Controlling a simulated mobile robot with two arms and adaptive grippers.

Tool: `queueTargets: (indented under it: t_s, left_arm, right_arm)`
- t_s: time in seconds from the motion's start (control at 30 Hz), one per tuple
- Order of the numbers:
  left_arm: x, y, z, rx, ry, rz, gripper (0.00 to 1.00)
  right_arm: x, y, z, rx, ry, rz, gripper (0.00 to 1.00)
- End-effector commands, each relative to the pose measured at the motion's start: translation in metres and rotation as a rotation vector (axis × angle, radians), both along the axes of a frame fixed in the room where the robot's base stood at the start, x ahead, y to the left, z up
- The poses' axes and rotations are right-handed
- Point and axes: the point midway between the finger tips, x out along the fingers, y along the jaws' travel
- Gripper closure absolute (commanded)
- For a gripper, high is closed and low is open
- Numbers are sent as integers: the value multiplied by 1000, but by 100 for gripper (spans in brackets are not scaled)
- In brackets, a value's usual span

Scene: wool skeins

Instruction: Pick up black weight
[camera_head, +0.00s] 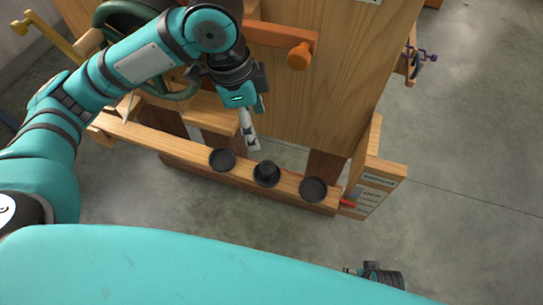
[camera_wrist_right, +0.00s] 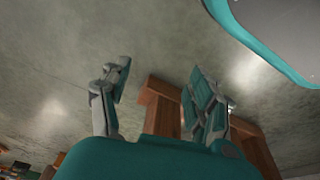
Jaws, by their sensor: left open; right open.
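The black weight (camera_head: 267,168) appears as a small dark knob in the middle one of three round black dishes on a wooden ledge (camera_head: 180,150). The left dish (camera_head: 222,164) and the right dish (camera_head: 313,194) look empty. My left gripper (camera_head: 252,140) is open, pointing down just behind and left of the middle dish, apart from the weight. My right gripper (camera_wrist_right: 160,78) is open and empty in the right wrist view, away from the dishes. Part of it also shows at the bottom of the head view.
A tall wooden panel (camera_head: 340,80) with an orange peg (camera_head: 298,56) stands behind the ledge. A wooden box with a labelled card (camera_head: 372,190) closes the ledge's right end. A dark green wheel (camera_head: 125,22) is at upper left. Grey floor (camera_head: 460,180) is open at right.

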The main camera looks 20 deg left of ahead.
Motion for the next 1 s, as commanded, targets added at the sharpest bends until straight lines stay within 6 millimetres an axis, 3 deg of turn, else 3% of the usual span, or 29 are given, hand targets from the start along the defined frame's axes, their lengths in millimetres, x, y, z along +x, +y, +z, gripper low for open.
queueTargets:
  t_s: [0.17,0.33,0.7,1.0]
  left_arm:
    - [0,-2,-24,5,8,-2,34]
    - [2,-6,-54,4,7,0,34]
    - [5,-15,-109,4,5,0,34]
    - [6,-17,-124,2,3,-1,34]
  right_arm:
    - [8,1,22,2,-17,-2,38]
    - [14,1,58,3,-38,-6,38]
    - [8,-1,134,5,-76,-12,38]
    - [2,-2,154,4,-83,-13,38]
